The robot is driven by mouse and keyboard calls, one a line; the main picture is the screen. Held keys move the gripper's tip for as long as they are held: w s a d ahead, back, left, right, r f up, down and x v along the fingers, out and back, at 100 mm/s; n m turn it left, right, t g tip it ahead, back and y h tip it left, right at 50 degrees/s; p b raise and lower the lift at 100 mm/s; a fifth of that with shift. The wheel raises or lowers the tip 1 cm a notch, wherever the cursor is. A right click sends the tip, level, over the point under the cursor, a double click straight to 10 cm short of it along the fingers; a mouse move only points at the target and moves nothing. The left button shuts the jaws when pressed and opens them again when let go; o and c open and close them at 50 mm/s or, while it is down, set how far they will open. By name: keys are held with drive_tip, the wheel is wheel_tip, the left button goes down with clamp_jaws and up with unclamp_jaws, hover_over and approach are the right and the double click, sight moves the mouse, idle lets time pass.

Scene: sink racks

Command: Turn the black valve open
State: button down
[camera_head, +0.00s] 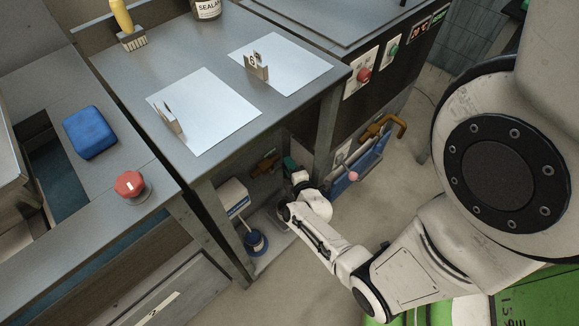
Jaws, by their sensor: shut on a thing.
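My gripper (299,178) reaches in low under the right end of the grey workbench, at the far end of my white arm. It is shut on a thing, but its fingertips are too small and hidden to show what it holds. A green part (291,165) is right behind the gripper tip, and a brown-orange fitting (265,167) is just left of it. The black valve cannot be told apart in the dark space around my gripper.
The bench leg (325,142) stands close to the right of my gripper. A blue-and-white round container (255,243) and a white box (232,196) are to its left. A blue holder (358,171) with an orange handle (385,127) is to its right. The floor in front is clear.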

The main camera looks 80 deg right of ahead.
idle(0.3)
drive_tip(key=shift+r+n+h+p, duration=0.45)
drive_tip(key=shift+n+h+p, duration=0.05)
drive_tip(key=shift+n+p, duration=0.3)
drive_tip(key=c, duration=0.9)
unclamp_jaws()
drive_tip(key=shift+s+a, duration=0.1)
drive_tip(key=p+v, duration=0.2)
drive_tip(key=v, duration=0.8)
drive_tip(key=shift+s+a+r, duration=0.15)
drive_tip(key=shift+s+a, duration=0.05)
